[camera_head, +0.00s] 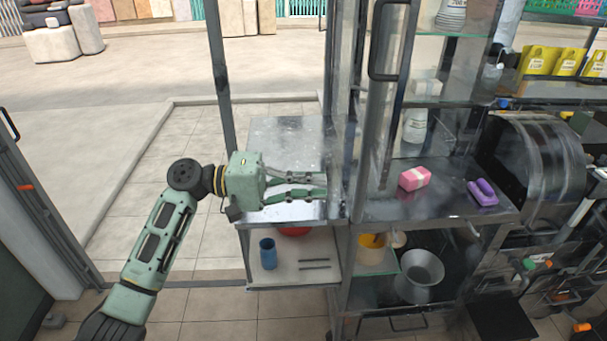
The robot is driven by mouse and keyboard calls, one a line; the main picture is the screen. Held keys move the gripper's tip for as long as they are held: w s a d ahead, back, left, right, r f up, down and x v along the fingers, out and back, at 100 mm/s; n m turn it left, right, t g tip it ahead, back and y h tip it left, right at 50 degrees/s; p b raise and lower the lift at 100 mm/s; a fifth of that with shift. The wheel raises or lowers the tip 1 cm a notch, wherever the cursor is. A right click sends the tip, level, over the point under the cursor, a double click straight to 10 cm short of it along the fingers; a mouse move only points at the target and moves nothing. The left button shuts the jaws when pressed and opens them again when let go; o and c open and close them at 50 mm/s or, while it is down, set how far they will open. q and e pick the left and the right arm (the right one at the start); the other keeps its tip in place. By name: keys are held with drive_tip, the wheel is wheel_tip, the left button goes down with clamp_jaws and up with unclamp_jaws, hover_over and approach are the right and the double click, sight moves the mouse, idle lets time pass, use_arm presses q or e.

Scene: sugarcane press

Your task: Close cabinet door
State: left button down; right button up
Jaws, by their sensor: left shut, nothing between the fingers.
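The metal-framed cabinet (450,208) stands right of centre. A glass door (375,110) with a dark vertical handle (376,50) is at its left side. The door stands at an angle, and the cabinet's inside shows to its right. I cannot tell exactly how far open it is. My left gripper (322,187) reaches in from the left, fingers shut and empty, pointing right. Its fingertips are close to the cabinet's left frame and glass; I cannot tell whether they touch. My right gripper is not in view.
A pink block (414,178) and a purple object (482,191) lie on the cabinet's metal surface. A lower shelf holds a blue cup (268,254). A metal bowl (419,270) sits lower right. Tiled floor (165,160) is clear on the left.

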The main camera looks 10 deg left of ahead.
sight(377, 183)
use_arm(q)
drive_tip(key=d+p, duration=0.1)
drive_tip(key=d, duration=0.1)
drive_tip(key=w+d+p, duration=0.1)
drive_tip(key=d, duration=0.2)
drive_tip(key=d+p, duration=0.1)
drive_tip(key=d, duration=0.2)
drive_tip(key=shift+w+r+p, duration=0.2)
drive_tip(key=shift+p, duration=0.1)
drive_tip(key=shift+w+d+f, duration=0.1)
drive_tip(key=shift+d+f, duration=0.05)
drive_tip(key=shift+d, duration=0.35)
drive_tip(key=shift+d+f, duration=0.1)
